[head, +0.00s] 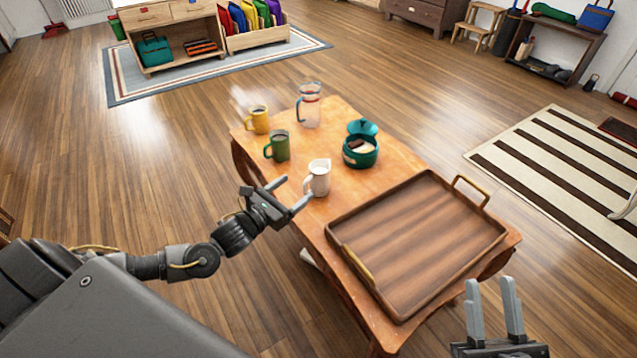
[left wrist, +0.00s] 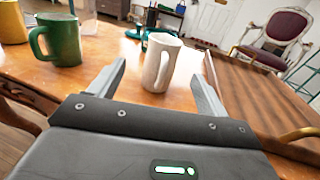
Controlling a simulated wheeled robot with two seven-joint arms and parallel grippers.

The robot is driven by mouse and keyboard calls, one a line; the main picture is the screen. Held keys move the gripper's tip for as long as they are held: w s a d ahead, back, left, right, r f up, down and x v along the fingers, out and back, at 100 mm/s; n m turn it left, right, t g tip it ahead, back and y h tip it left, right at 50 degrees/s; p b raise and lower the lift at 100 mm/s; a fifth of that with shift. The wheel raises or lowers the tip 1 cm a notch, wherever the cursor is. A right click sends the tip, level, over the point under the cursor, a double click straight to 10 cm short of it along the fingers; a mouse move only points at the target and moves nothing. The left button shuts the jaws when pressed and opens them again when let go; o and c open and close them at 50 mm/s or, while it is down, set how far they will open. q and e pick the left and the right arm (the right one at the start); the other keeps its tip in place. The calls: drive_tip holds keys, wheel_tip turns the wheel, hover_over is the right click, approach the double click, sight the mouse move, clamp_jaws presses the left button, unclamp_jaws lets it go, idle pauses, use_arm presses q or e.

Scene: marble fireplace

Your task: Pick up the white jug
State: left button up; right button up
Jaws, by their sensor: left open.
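The white jug (head: 318,178) stands upright on the wooden table, near its left edge and beside the tray. My left gripper (head: 292,192) is open and empty, just left of the jug with its fingers pointing towards it. In the left wrist view the jug (left wrist: 161,62) stands ahead, in line with the gap between the two fingers (left wrist: 162,88). I see no contact between fingers and jug. My right gripper (head: 494,312) is at the lower right, fingers up and apart, empty, near the table's right front corner.
A green mug (head: 278,146), a yellow mug (head: 257,121), a clear glass pitcher (head: 310,108) and a teal lidded pot (head: 360,150) stand further back on the table. A wooden tray (head: 375,286) with brass handles fills the near part. The tray is empty.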

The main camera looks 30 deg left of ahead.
sight(313, 178)
use_arm(q)
drive_tip(key=x, duration=0.2)
drive_tip(key=shift+w, duration=0.4)
drive_tip(key=x, duration=0.1)
drive_tip(key=b+x, duration=0.1)
drive_tip(key=x, duration=0.1)
drive_tip(key=b+x, duration=0.1)
drive_tip(key=shift+w+d+f, duration=0.25)
drive_tip(key=shift+d+f, duration=0.05)
drive_tip(key=shift+d, duration=0.15)
drive_tip(key=shift+w, duration=0.2)
use_arm(e)
drive_tip(key=d+r+t, duration=0.1)
drive_tip(key=t, duration=0.1)
drive_tip(key=s+d+r+t, duration=0.1)
drive_tip(key=d+t, duration=0.1)
drive_tip(key=shift+s+r+m, duration=0.15)
drive_tip(key=shift+r+m, duration=0.15)
drive_tip(key=shift+m, duration=0.1)
use_arm(q)
drive_tip(key=shift+c, duration=0.4)
drive_tip(key=shift+r, duration=0.1)
drive_tip(key=c, duration=1.2)
use_arm(e)
drive_tip(key=shift+a, duration=0.1)
